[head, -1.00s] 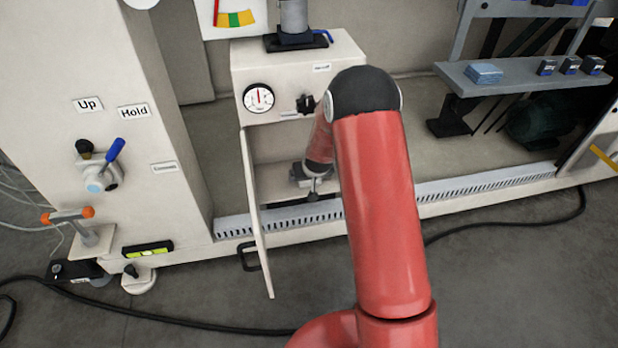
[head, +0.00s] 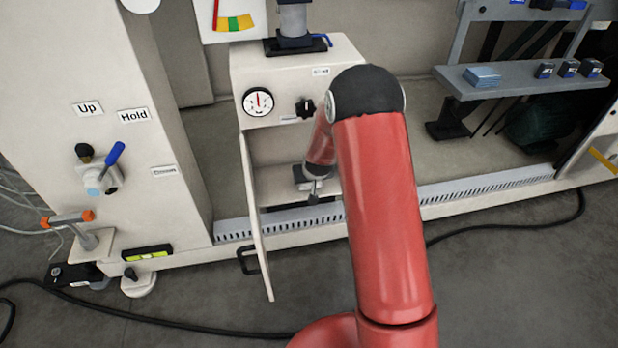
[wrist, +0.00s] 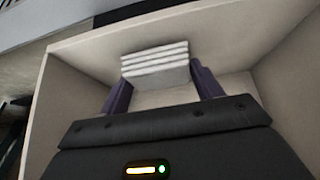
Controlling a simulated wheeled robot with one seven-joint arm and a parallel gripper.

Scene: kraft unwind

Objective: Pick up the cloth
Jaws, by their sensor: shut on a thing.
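A white folded cloth (wrist: 155,66), stacked in several layers, shows between the two dark fingers of my gripper (wrist: 160,82) in the wrist view. My gripper is shut on it, inside an open pale compartment. In the head view my gripper (head: 314,186) is small and low in the open cabinet (head: 275,150); the cloth cannot be made out there.
The cabinet's open door (head: 256,220) stands just left of my arm. Compartment walls (wrist: 75,85) surround my gripper closely. A gauge (head: 258,101) and black knob (head: 306,107) sit above the opening. A shelf at right (head: 520,80) holds a light-blue folded stack (head: 482,77) and small boxes.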

